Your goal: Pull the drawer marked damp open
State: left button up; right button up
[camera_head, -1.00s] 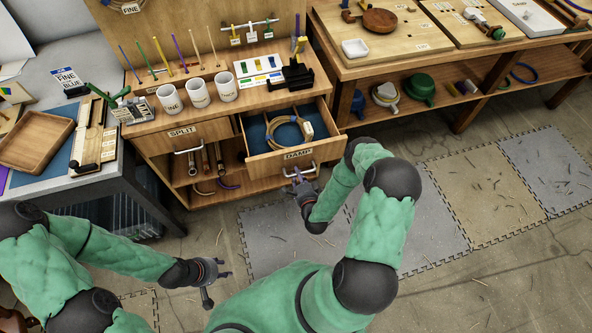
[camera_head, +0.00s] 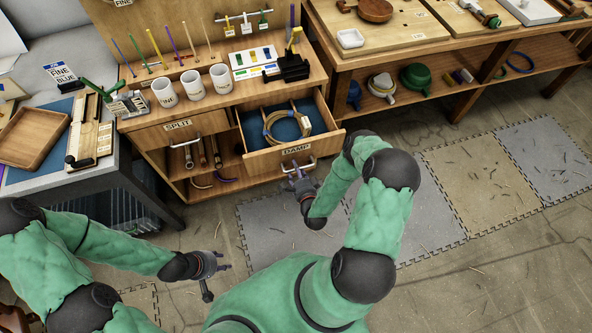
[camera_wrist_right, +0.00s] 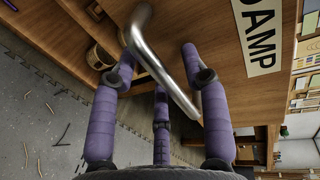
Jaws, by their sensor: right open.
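The drawer marked DAMP (camera_head: 262,162) stands pulled out of the wooden cabinet, and a cane coil (camera_head: 277,125) lies on its blue lining. Its label reads DAMP in the right wrist view (camera_wrist_right: 258,38). The drawer's metal bar handle (camera_wrist_right: 165,65) crosses between the purple fingers of my right gripper (camera_wrist_right: 160,85), which are spread apart and not closed on it. In the head view my right gripper (camera_head: 297,182) is just in front of the drawer's handle (camera_head: 299,168). My left gripper (camera_head: 222,262) is low at the left, away from the cabinet, with its fingers apart and empty.
The shut drawer marked SPLIT (camera_head: 178,125) is left of the open one. White cups (camera_head: 193,85) and a black device (camera_head: 289,68) stand on the cabinet top. A grey table with a wooden tray (camera_head: 36,137) is at the left. Floor mats (camera_head: 280,225) lie in front.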

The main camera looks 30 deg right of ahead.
jog(key=v, duration=1.2)
dwell(0.4)
jog(key=w+a+f+n+g+y, duration=0.35)
jog(key=a+n+g+y, duration=0.3)
jog(key=a+n, duration=0.3)
jog(key=s+a+r+n+g+y, duration=0.1)
jog(key=s+a+r+n+g, duration=0.4)
jog(key=s+a+n+g, duration=0.3)
jog(key=s+n, duration=0.1)
jog(key=s, duration=0.1)
jog(key=shift+s, duration=0.4)
